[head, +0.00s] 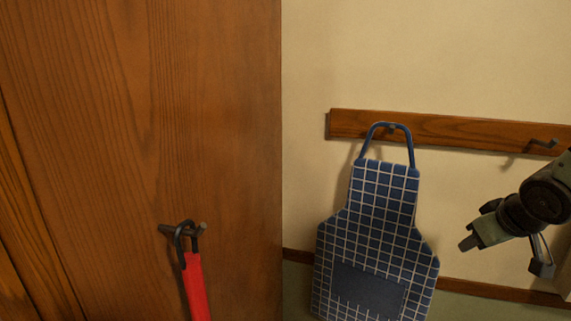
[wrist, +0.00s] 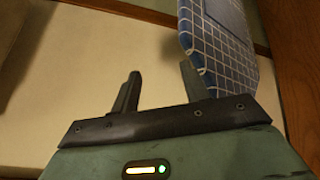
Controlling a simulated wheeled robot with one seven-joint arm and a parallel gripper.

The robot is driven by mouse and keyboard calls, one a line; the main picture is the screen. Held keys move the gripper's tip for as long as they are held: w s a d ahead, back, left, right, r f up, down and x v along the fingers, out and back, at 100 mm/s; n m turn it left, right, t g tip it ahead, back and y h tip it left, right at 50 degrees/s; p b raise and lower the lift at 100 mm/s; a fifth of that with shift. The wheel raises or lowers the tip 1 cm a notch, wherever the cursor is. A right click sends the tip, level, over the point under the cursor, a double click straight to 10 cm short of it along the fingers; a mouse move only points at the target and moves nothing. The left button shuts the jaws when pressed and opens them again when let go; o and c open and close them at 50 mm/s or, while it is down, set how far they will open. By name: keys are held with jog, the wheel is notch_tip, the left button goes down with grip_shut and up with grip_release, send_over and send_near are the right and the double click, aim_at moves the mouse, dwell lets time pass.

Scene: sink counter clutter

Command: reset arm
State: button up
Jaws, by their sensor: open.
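My gripper (head: 505,255) is at the right of the head view, in front of the cream wall and to the right of the hanging apron. In the wrist view my gripper (wrist: 159,88) shows two dark fingers spread apart with nothing between them. A blue checked apron (head: 365,235) hangs by its neck loop from a hook on a wooden rail. The apron also shows in the wrist view (wrist: 222,48), beyond the right finger. I see a gap between the gripper and the apron in the head view.
The wooden rail (head: 450,129) has another empty hook (head: 543,144) above my gripper. The upper wall is bare.

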jog(key=s+a+f+n+g+b, duration=0.2)
jog(key=s+a+f+b, duration=0.3)
jog(key=s+a, duration=0.7)
jog(key=s+a+f+n+g+y+b, duration=0.1)
jog(key=s+a+f+n+g+b, duration=0.2)
jog(key=s+a, duration=0.9)
notch_tip(320, 180, down, 3)
jog(key=shift+s+a+f+g+y+b, duration=0.1)
jog(key=shift+s+a+g+y+b, duration=0.3)
jog(key=shift+g+b, duration=0.7)
jog(key=shift+w+a, duration=0.1)
